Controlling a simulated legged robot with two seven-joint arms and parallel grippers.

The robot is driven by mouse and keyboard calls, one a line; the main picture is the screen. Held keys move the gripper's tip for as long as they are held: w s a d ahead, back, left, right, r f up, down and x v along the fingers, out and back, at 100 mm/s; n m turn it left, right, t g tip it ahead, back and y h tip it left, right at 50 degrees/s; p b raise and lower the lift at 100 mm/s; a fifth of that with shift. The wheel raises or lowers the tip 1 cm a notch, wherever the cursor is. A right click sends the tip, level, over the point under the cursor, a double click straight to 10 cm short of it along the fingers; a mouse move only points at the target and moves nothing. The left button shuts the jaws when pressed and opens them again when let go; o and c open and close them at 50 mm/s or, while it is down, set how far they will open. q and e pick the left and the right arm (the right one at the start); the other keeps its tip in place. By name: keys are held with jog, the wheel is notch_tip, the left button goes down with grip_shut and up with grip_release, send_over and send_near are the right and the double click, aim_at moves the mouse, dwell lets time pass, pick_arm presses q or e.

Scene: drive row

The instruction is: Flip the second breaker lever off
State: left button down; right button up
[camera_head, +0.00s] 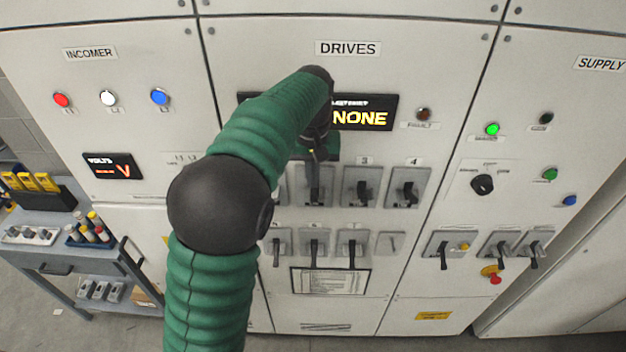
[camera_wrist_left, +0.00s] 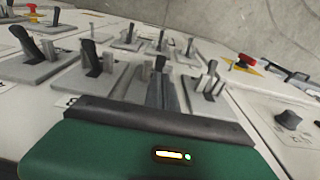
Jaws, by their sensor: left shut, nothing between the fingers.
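The DRIVES panel (camera_head: 348,48) carries two rows of breakers with dark levers on grey plates. The second breaker (camera_head: 314,185) in the top row is largely covered by my left gripper (camera_head: 315,172), which points down over it from above. In the left wrist view my gripper's fingers (camera_wrist_left: 161,92) are shut and empty, close over one plate. Whether they touch its lever I cannot tell, and that lever's position is hidden. Breaker 3 (camera_head: 362,188) and breaker 4 (camera_head: 408,188) stand to the right. My right gripper is not in view.
A display (camera_head: 362,117) reading NONE sits above the breakers, partly behind my arm. The lower breaker row (camera_head: 314,243) and a chart (camera_head: 330,281) are below. The SUPPLY panel with levers (camera_head: 500,247) is at right. A cart (camera_head: 60,262) stands at left.

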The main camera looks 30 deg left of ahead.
pick_arm(q)
jog(key=shift+s+d+f, duration=0.2)
jog(key=shift+s+f, duration=0.15)
jog(key=shift+f, duration=0.35)
jog(key=shift+w+f, duration=0.1)
jog(key=shift+w, duration=0.05)
